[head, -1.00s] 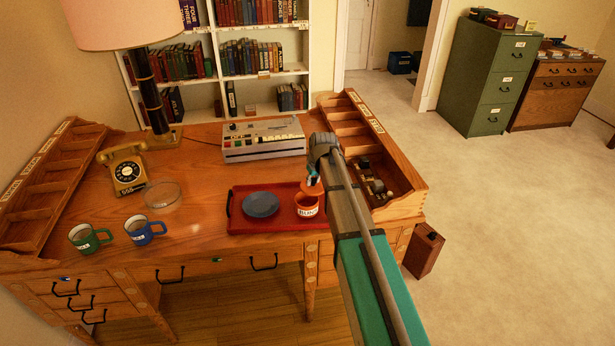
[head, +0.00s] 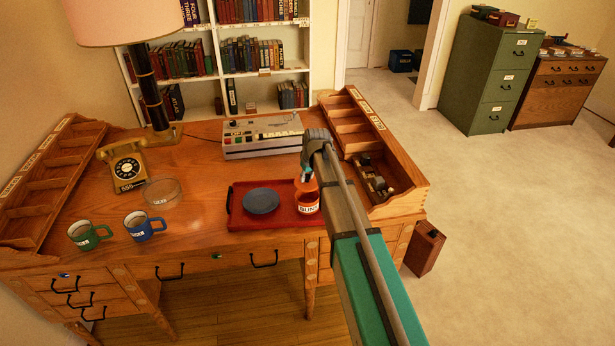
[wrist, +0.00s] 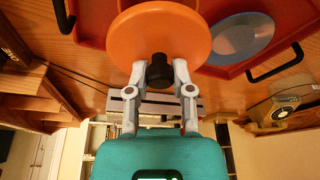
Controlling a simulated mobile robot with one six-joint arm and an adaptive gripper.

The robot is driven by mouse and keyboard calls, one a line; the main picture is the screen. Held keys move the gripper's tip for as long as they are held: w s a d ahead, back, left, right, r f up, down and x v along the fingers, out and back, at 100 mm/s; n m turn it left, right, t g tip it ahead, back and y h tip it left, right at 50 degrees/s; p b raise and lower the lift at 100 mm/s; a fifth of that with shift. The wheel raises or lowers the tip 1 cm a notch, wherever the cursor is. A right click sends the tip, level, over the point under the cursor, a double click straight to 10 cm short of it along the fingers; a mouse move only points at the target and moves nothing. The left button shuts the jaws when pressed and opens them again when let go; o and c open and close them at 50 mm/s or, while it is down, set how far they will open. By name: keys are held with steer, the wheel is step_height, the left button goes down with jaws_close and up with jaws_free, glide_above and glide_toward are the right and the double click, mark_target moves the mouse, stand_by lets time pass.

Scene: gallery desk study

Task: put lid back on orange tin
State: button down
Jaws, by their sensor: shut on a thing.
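The orange tin (head: 307,206) with a white label stands upright on the right part of a red tray on the desk. My gripper (head: 306,175) is above the tin, and my arm partly covers it in the head view. In the wrist view my gripper (wrist: 160,72) is shut on the black knob of the round orange lid (wrist: 160,30). In the head view the lid (head: 308,184) shows as a small orange shape just over the tin's mouth. I cannot tell whether lid and rim touch. The lid hides the tin in the wrist view.
The red tray (head: 237,217) also holds a blue-grey plate (head: 261,200). A grey machine (head: 262,141) stands behind, and a wooden organizer (head: 397,201) stands close on the right. A glass dish (head: 163,192), two mugs and a telephone (head: 127,170) are at the left.

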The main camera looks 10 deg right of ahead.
steer(key=shift+f+b, duration=2.35)
steer(key=shift+f, duration=0.2)
steer(key=shift+f, duration=0.15)
stand_by(0.9)
stand_by(0.3)
steer(key=shift+c, duration=2.1)
jaws_free()
steer(key=o, duration=0.4)
steer(key=shift+r, duration=0.2)
